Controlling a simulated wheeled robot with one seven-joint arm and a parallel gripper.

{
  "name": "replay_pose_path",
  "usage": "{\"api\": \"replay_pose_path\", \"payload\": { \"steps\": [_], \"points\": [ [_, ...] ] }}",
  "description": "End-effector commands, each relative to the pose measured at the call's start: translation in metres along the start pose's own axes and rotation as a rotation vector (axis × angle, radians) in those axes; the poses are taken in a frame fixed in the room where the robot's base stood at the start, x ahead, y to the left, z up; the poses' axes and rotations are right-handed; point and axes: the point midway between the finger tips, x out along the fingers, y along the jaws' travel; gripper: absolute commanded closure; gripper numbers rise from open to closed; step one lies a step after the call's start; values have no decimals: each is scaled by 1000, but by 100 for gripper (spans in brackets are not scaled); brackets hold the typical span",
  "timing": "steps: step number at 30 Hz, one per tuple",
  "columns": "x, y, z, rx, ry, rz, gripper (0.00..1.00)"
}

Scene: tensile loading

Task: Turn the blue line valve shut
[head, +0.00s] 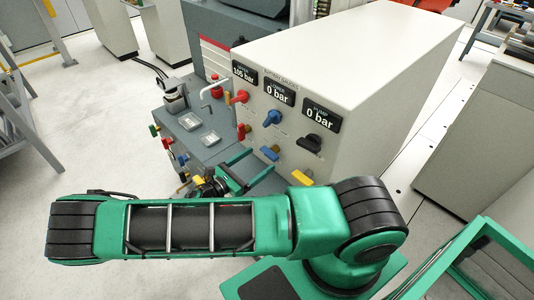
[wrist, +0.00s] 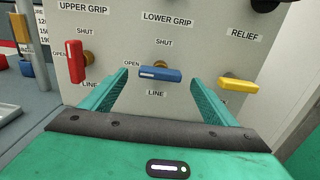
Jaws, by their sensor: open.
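The blue line valve (wrist: 160,74) is a short bar handle on a brass stem, under the LOWER GRIP label. It lies about horizontal, its left end beside the OPEN mark; SHUT is printed above it and LINE below. It also shows on the panel in the head view (head: 269,153). My gripper (wrist: 158,80) is open, its two green fingers pointing at the panel, one on each side of the blue handle with gaps at both sides. I cannot tell how far the fingertips are from the panel. In the head view, my arm partly hides the gripper.
A red handle (wrist: 75,62) stands upright left of the blue one, and a yellow handle (wrist: 238,84) lies at its right under RELIEF. Above are red, blue and black knobs (head: 309,143) and pressure displays (head: 279,93). A grey bench (head: 190,118) with fittings adjoins at left.

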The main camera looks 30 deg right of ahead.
Motion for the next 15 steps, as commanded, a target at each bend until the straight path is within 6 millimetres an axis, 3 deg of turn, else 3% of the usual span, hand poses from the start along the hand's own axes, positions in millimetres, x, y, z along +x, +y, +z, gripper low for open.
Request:
{"api": "replay_pose_path", "payload": {
  "steps": [6, 15],
  "points": [
    [37, 0, 1, 0, -2, 0, 19],
    [60, 0, 0, 2, 1, 2, 19]
  ]
}}
